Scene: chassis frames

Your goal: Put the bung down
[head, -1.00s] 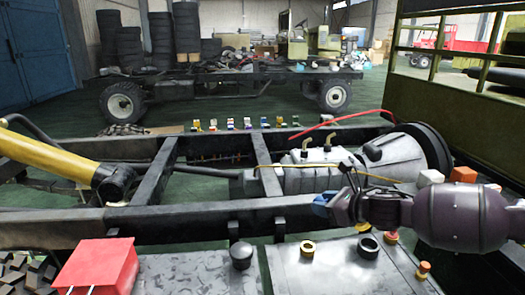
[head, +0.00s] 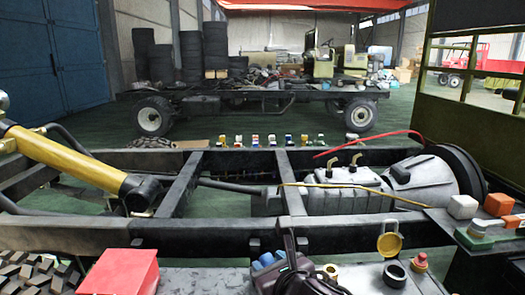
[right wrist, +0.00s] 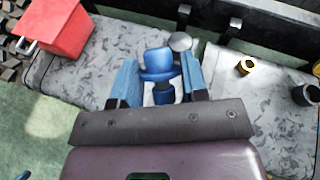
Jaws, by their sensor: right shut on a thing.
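A blue bung (right wrist: 158,65) with a rounded head and a darker lower part is between the blue finger pads of my right gripper (right wrist: 160,88) in the right wrist view. The gripper is shut on it. In the head view my right gripper (head: 274,262) is at the bottom centre, low over the front work surface. There the bung is hard to tell apart from the blue pads. I cannot tell whether it touches the surface. A grey round knob (right wrist: 181,42) shows just beyond the bung. My left gripper is not in view.
A red box (head: 122,271) stands left on the mottled grey surface (right wrist: 110,50). To the right are a black ring (head: 395,273), a brass ring (right wrist: 245,66), a yellow ring-shaped part (head: 390,243) and a red knob (head: 420,262). The dark chassis rail (head: 205,235) runs behind.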

